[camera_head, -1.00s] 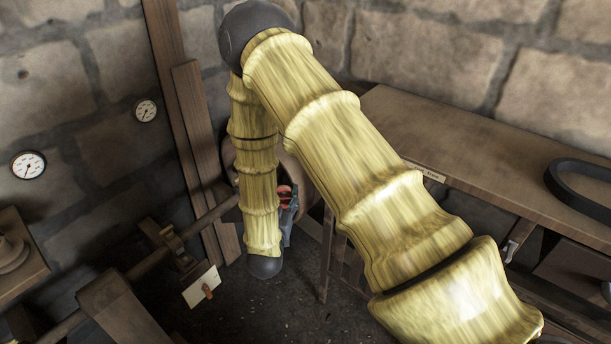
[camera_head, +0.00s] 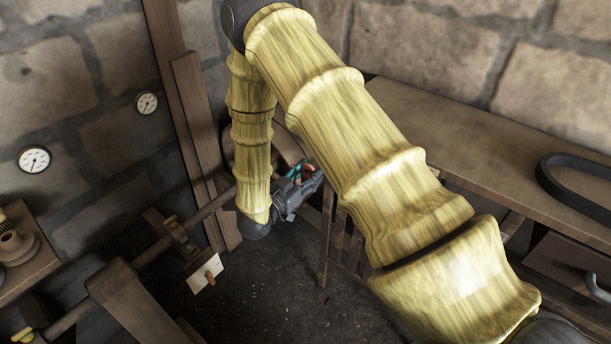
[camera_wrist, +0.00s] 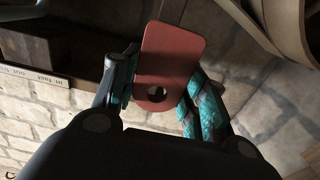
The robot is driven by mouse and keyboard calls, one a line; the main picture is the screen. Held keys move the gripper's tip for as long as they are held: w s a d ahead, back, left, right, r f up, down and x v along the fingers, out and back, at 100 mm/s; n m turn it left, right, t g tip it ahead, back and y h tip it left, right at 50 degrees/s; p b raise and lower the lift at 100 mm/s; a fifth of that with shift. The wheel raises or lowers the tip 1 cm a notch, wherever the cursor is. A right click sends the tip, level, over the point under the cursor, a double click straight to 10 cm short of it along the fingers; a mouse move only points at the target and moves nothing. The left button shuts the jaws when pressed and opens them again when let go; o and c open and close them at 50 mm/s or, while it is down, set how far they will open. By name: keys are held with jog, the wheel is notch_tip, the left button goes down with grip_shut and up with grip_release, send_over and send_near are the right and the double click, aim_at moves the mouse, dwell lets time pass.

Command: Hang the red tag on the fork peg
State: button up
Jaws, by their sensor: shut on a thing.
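The red tag (camera_wrist: 172,50) is a flat plate with rounded corners and a round hole near its lower end in the wrist view. My gripper (camera_wrist: 158,92) has teal-padded fingers on both sides of the tag's lower part and is shut on it. In the head view my gripper (camera_head: 301,178) is beside the lower end of my arm, near the bench's left end, and the tag is mostly hidden there. A forked wooden bracket (camera_head: 172,234) stands on the shaft to the left; I cannot tell whether it is the fork peg.
A white card (camera_head: 205,273) with a small reddish piece hangs below the bracket. A wooden bench (camera_head: 455,130) with a black belt (camera_head: 575,180) on it runs along the right wall. A round wooden drum (camera_head: 283,150) is partly hidden behind my arm. The floor between is clear.

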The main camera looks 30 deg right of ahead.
jog(key=shift+f+b+x, duration=0.2)
jog(key=shift+x, duration=2.05)
jog(key=shift+f+b+x, duration=0.15)
jog(key=shift+x, duration=2.05)
jog(key=shift+d, duration=0.1)
jog(key=o, duration=0.9)
jog(key=v, duration=1.2)
jog(key=shift+f, duration=0.1)
